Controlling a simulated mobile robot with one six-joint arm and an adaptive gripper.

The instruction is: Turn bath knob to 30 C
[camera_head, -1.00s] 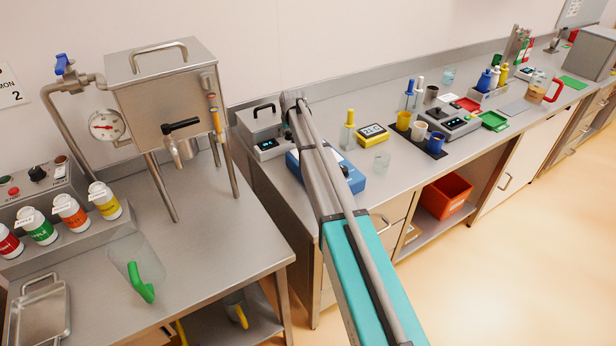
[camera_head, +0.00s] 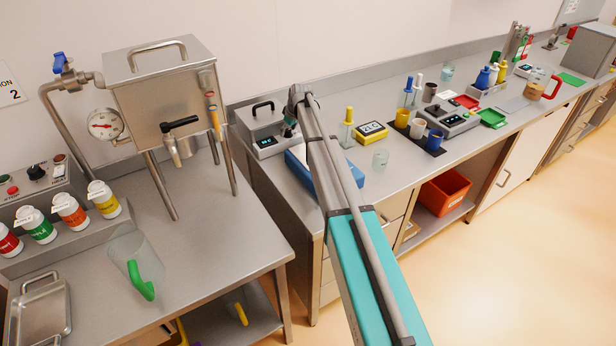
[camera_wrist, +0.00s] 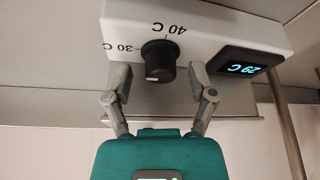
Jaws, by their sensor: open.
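The bath (camera_head: 258,143) is a grey metal box with a dark lid handle and a pale front panel, on the right-hand bench in the head view. In the wrist view, the panel (camera_wrist: 200,20) appears upside down. It carries a black knob (camera_wrist: 158,58), the marks 30 C and 40 C, and a lit display (camera_wrist: 248,65) reading 29 C. A small white mark shows on the knob's lower part; its exact setting is unclear. My gripper (camera_wrist: 160,70) is open, one finger on each side of the knob, apparently apart from it. In the head view my arm hides most of the gripper.
A blue device (camera_head: 300,172) stands beside the bath under my arm. A steel hopper (camera_head: 165,95) on legs stands left.

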